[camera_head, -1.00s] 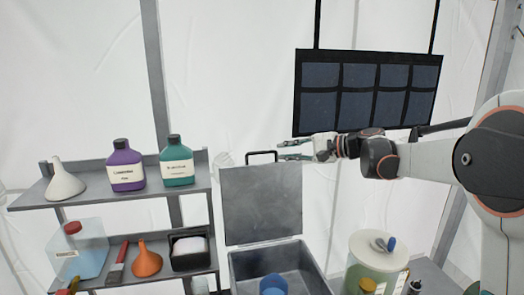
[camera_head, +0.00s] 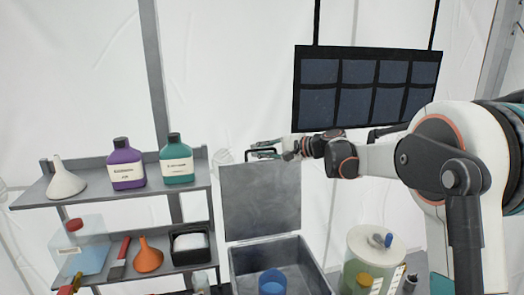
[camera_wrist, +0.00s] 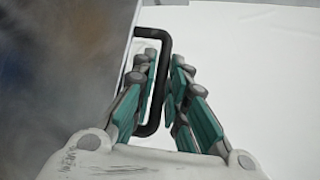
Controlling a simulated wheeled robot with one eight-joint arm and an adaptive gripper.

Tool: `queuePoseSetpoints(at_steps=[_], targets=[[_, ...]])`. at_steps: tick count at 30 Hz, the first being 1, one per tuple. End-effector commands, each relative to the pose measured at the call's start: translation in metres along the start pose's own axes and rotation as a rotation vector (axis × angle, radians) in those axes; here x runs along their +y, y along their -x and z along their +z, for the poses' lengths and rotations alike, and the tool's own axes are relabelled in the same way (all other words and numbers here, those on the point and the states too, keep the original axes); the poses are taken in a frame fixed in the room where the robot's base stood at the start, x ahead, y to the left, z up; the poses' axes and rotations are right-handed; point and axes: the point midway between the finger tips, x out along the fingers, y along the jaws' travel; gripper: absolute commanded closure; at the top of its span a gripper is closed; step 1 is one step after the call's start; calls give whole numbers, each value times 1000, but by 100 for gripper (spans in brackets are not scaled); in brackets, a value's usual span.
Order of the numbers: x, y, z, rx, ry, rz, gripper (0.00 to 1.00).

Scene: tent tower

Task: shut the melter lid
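The melter (camera_head: 300,262) is an open grey box at the bottom middle of the head view. Its flat grey lid (camera_head: 262,205) stands upright at the back, so the box is open. A black loop handle (camera_wrist: 165,88) sticks out from the lid's edge; the lid (camera_wrist: 70,70) fills the left of the wrist view. My gripper (camera_head: 264,152) is at the handle at the lid's top edge. In the wrist view its green-padded fingers (camera_wrist: 164,66) are apart, with the handle's bar between them. Whether either finger touches the bar is unclear.
A blue cup (camera_head: 272,282) is inside the melter. A shelf (camera_head: 200,195) with bottles and funnels stands left. A translucent tub (camera_head: 368,262) stands right. A dark panelled board (camera_head: 365,90) hangs behind my arm.

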Motion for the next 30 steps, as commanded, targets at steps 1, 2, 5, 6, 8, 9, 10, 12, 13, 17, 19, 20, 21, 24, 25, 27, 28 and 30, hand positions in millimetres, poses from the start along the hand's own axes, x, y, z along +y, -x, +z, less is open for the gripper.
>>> queuePoseSetpoints(at_steps=[1,2,5,6,8,9,10,12,13,17,19,20,21,24,25,27,28,30], targets=[[0,0,0,0,0,0,100],[0,0,0,0,0,0,100],[0,0,0,0,0,0,100],[0,0,0,0,0,0,100],[0,1,0,0,2,-1,100],[1,2,1,0,3,-3,100],[1,2,2,0,6,-5,100],[3,5,4,1,13,-12,100],[3,6,6,1,17,-17,100],[9,17,16,1,50,-50,100],[13,25,24,1,75,-76,100],[15,29,28,1,87,-89,100],[19,34,33,1,106,-106,100],[29,50,49,2,158,-159,100],[32,55,54,2,175,-177,100],[42,68,66,3,218,-219,100],[47,73,71,3,238,-239,100],[58,85,84,3,283,-286,100]])
